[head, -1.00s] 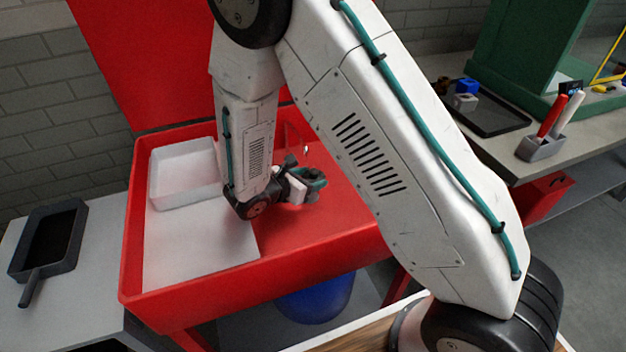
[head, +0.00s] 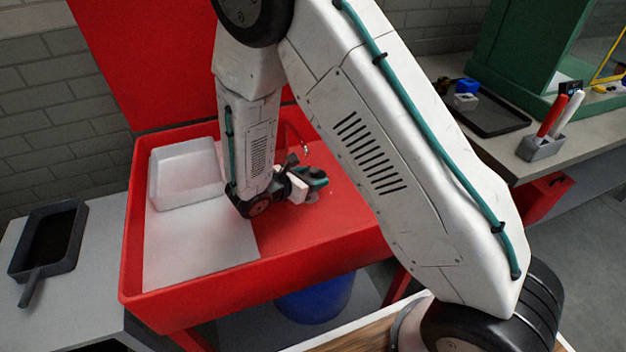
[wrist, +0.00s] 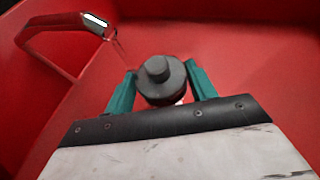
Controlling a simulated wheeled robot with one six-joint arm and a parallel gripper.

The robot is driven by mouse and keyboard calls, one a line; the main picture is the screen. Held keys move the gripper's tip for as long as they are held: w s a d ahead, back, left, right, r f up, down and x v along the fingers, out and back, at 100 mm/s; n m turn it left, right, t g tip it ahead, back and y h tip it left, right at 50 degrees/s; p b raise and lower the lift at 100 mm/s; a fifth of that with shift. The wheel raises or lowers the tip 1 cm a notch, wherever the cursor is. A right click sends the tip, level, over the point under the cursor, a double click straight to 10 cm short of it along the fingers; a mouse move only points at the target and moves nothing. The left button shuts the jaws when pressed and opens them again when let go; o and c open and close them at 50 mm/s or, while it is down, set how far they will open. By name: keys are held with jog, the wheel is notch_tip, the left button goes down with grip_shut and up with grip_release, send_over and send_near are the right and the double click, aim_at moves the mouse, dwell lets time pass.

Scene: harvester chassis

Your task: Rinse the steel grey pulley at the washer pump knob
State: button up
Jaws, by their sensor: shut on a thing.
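The steel grey pulley (wrist: 162,80) is a stepped round part in the wrist view. My gripper (wrist: 160,88) is shut on it, with a teal finger on each side. In the head view my gripper (head: 314,180) hangs low inside the red wash basin (head: 225,290), right of the white sheet; the pulley is hard to make out there. A thin red spout with a bright metal tip (wrist: 95,20) is at the upper left in the wrist view, apart from the pulley. The spout tip also shows behind my gripper in the head view (head: 305,149). I cannot make out a pump knob.
A white tray (head: 185,178) and a flat white sheet (head: 190,245) lie in the basin's left part. A black dustpan-like tray (head: 48,240) is on the left bench. A tool holder (head: 541,147) stands on the right bench. The basin floor right of my gripper is clear.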

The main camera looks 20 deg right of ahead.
jog(key=shift+s+d, duration=0.6)
jog(key=shift+s, duration=0.6)
jog(key=shift+s+d, duration=0.65)
jog(key=shift+s, duration=0.5)
jog(key=shift+s+d, duration=0.6)
jog(key=shift+s, duration=0.6)
jog(key=shift+r, duration=0.1)
jog(key=s+d+r, duration=0.2)
jog(key=s+r, duration=0.2)
jog(key=shift+s, duration=0.25)
jog(key=shift+d, duration=0.1)
